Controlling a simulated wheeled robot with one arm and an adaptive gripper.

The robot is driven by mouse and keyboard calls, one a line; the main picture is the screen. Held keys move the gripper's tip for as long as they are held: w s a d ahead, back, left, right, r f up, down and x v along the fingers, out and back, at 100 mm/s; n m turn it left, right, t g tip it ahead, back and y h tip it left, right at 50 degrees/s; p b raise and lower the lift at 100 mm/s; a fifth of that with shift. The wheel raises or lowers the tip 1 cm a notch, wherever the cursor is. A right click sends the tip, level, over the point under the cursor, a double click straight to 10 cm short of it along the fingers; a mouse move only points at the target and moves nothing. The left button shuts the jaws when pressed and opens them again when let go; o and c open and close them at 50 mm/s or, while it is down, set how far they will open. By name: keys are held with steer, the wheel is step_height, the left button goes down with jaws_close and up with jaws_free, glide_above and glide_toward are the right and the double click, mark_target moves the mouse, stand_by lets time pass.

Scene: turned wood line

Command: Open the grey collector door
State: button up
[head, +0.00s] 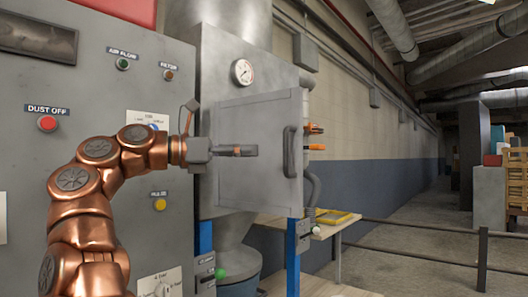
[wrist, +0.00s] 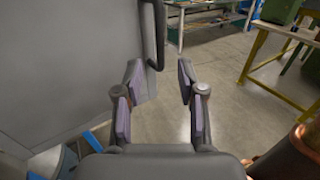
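The grey collector door (head: 262,180) is a flat panel on the front of the grey collector housing. I cannot tell whether it is fully closed or slightly ajar. A dark upright bar handle (head: 289,150) is near its right edge. In the wrist view the door (wrist: 70,60) fills the left side and the handle (wrist: 160,35) hangs at the top centre. My gripper (head: 250,150) appears in front of the door, left of the handle in the head view. In the wrist view my gripper (wrist: 160,76) is open, with nothing between its fingers; the handle is beyond them.
A control panel (head: 95,85) with buttons stands at left. A round gauge (head: 243,71) is above the door. Orange-handled parts (head: 314,129) show just past the door's right edge. A table with a yellow tray (head: 335,217) and a dark railing (head: 415,259) are at right. Open floor (wrist: 225,110) lies right of the door.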

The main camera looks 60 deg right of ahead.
steer(key=shift+v, duration=0.9)
